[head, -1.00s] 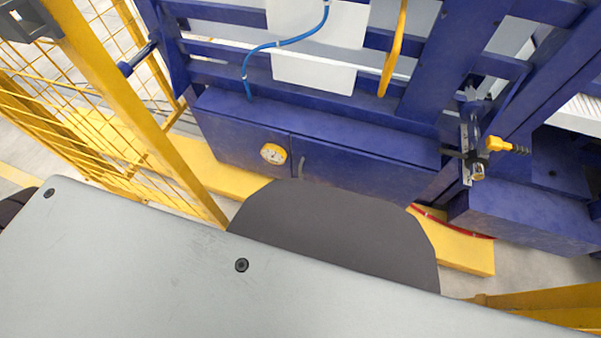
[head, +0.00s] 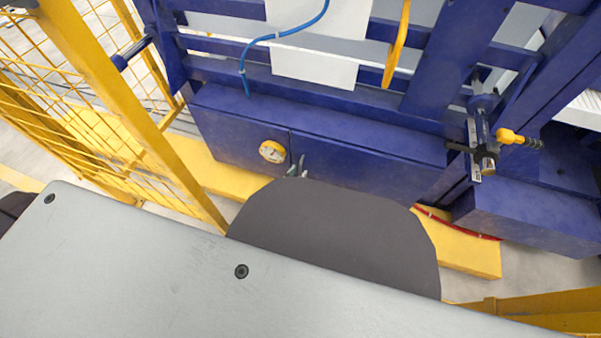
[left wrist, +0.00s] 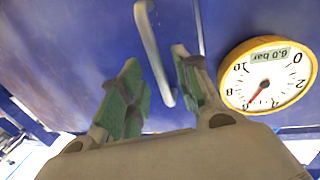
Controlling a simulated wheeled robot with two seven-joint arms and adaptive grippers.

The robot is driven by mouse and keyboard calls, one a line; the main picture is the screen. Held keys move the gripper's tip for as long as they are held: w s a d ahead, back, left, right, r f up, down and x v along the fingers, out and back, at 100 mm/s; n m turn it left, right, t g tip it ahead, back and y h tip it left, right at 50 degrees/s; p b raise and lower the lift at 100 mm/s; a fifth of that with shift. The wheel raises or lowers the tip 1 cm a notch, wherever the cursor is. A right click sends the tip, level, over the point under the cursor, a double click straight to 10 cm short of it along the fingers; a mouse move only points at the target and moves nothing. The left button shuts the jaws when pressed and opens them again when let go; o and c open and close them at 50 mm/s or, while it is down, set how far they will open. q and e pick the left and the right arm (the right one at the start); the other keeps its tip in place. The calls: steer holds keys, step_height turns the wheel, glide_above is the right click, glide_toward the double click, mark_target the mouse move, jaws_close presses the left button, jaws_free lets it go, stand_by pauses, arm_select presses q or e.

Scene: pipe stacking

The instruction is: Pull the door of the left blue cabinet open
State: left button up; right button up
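The left blue cabinet's door (head: 365,172) stands closed in the head view, flush with the panel to its left. My left gripper (head: 297,166) is at the door's left edge, over the place of the handle; only its fingertips show above my dark grey body part. In the left wrist view, the grey bar handle (left wrist: 152,45) runs between the two green-padded fingers of my left gripper (left wrist: 156,60). The fingers are open, one on each side of the handle, with gaps visible. My right gripper is not in view.
A round yellow pressure gauge (head: 272,151) sits on the panel just left of the handle, close to a finger in the left wrist view (left wrist: 266,77). A yellow mesh fence (head: 110,110) stands at left. A yellow-handled valve (head: 510,137) is at right.

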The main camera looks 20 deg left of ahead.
arm_select(q)
steer(key=shift+b+x, duration=0.4)
steer(key=shift+x, duration=0.95)
jaws_close()
